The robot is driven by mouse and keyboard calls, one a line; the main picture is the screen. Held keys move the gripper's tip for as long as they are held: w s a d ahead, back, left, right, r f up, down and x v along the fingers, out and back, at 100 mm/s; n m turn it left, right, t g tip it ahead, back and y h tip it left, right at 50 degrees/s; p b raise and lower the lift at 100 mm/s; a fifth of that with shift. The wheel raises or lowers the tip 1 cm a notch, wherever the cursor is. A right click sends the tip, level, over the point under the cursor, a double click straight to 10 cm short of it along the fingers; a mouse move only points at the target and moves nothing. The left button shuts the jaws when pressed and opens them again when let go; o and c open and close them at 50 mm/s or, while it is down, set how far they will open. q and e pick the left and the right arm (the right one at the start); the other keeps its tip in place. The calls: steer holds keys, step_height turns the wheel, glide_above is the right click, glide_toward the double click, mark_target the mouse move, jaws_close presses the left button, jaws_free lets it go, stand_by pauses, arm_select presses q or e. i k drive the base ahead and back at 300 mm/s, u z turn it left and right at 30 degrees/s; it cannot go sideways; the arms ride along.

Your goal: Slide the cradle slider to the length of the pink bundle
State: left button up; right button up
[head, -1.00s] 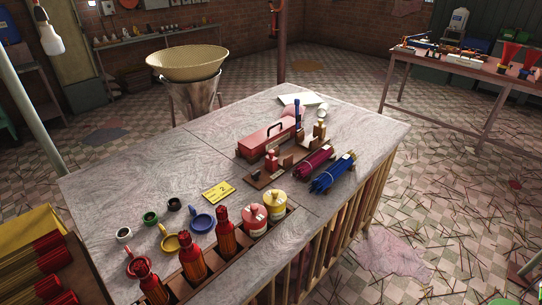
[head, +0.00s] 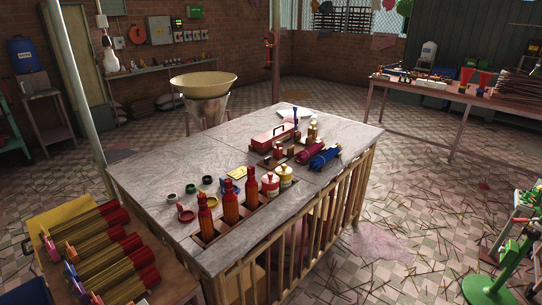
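The pink bundle (head: 311,150) lies on the near right part of the grey table, beside a blue bundle (head: 325,158). To its left is a low wooden cradle with a small reddish upright block (head: 278,151), which appears to be the slider. The cradle is small and partly crowded by nearby items, so the slider's exact setting cannot be told. The pink bundle lies beside the cradle, not in it. Neither of my grippers is in view.
The table (head: 170,172) also bears a red toolbox (head: 272,138), red bottles (head: 231,206), pots and small cups. A rack of incense bundles (head: 62,210) stands at the left front. A green stand (head: 490,285) is at right. Tiled floor with scattered sticks surrounds the table.

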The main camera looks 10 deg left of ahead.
mark_target(278, 151)
steer(key=z, duration=0.6)
steer(key=i, duration=0.45)
steer(key=z, duration=0.65)
steer(key=i, duration=2)
steer(key=u, duration=0.75)
